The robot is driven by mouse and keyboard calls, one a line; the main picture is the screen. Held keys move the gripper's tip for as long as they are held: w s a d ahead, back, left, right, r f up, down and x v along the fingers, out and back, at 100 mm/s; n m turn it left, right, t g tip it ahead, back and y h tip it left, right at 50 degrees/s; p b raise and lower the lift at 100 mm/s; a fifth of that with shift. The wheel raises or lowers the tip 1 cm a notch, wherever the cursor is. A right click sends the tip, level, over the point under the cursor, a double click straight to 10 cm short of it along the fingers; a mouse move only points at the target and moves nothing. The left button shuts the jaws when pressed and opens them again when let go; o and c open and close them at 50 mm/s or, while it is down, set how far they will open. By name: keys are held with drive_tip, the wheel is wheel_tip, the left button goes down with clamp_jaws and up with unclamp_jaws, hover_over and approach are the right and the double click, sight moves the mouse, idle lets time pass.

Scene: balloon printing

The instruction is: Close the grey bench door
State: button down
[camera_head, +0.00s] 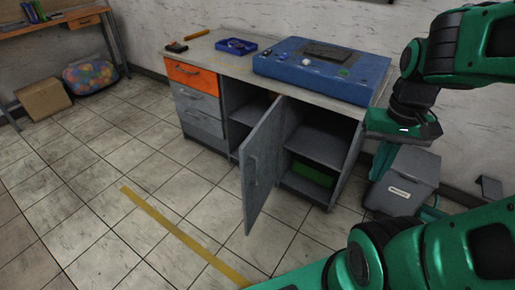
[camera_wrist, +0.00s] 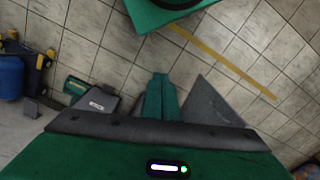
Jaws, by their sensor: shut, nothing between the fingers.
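The grey bench door (camera_head: 263,165) stands wide open in the head view, swung out from the right-hand cupboard of the bench (camera_head: 217,70). Its handle is on the outer face, near the free edge. My gripper (camera_head: 377,172) hangs at the bench's right end, right of the door and apart from it, partly hidden by my wrist. In the wrist view my gripper (camera_wrist: 161,78) shows its green fingers together with nothing between them. A grey panel (camera_wrist: 212,100), apparently the door, lies right of the fingers there, partly hidden by the gripper body.
A grey bin (camera_head: 404,182) stands right of the bench; it also shows in the wrist view (camera_wrist: 97,102). A blue case (camera_head: 320,70) and blue tray (camera_head: 236,46) rest on the worktop. A green box (camera_head: 312,174) sits inside the cupboard. Floor before the door is clear.

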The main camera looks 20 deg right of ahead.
drive_tip(key=shift+a, duration=0.1)
drive_tip(key=m+t, duration=0.1)
drive_tip(key=t, duration=0.7)
approach(252, 153)
drive_tip(key=d+f, duration=0.3)
drive_tip(key=shift+w+a+f+y, duration=0.1)
drive_tip(key=shift+w+a+y, duration=0.1)
drive_tip(key=shift+w+a, duration=0.5)
drive_tip(key=shift+w+a+f+y, duration=0.2)
drive_tip(key=shift+w+a, duration=0.35)
drive_tip(key=shift+w, duration=0.3)
